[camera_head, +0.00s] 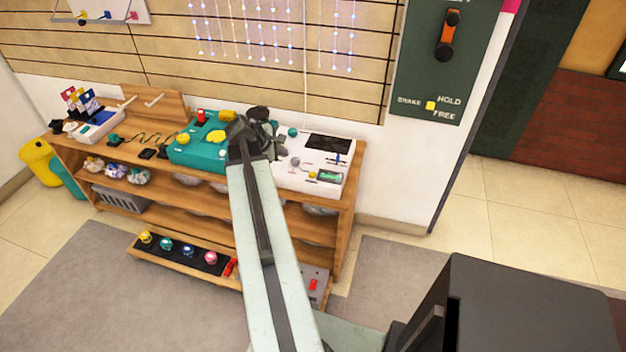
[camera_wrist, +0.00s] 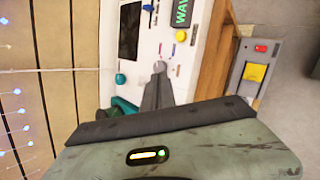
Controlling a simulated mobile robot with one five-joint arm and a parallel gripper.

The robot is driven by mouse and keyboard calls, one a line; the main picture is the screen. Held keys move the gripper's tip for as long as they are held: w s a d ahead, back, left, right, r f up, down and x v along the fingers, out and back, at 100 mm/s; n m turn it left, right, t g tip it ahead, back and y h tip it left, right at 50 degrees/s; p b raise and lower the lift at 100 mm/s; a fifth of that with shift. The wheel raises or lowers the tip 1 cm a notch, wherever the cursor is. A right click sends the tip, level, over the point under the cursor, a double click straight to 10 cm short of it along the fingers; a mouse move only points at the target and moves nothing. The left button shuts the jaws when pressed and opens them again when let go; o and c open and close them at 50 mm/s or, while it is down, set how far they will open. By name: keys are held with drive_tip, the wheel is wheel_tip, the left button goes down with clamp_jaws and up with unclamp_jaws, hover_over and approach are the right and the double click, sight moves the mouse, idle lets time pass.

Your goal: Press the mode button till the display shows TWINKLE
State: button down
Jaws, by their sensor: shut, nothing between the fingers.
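A white console (camera_head: 300,180) stands on the right end of the wooden bench; it also fills the upper middle of the wrist view (camera_wrist: 143,45). Its green display (camera_wrist: 183,12) reads WAVE in the part that shows; the rest is cut off at the top edge. The display is small and unreadable in the head view (camera_head: 331,176). A round grey button (camera_wrist: 159,67) lies right at my gripper's tips in the wrist view; whether they touch cannot be told. No mode label is readable. My gripper (camera_wrist: 158,82) is shut and empty, over the console's left part.
A teal box (camera_head: 195,152) with red and yellow knobs stands just left of the console. A teal knob (camera_wrist: 120,79) and a dark screen (camera_wrist: 129,30) are on the console. Strings of small lights (camera_head: 270,35) hang on the wall behind. A green lever panel (camera_head: 425,75) is at right.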

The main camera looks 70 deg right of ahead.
drive_tip(key=g, duration=0.1)
hover_over(311, 175)
drive_tip(key=shift+w+r+n+h+b, duration=0.1)
drive_tip(key=shift+n+h+b, duration=0.2)
drive_tip(key=shift+n+b, duration=0.1)
wheel_tip(311, 175, down, 9)
drive_tip(key=b, duration=0.9)
drive_tip(key=shift+r, duration=0.1)
idle(1.0)
drive_tip(key=shift+f, duration=0.4)
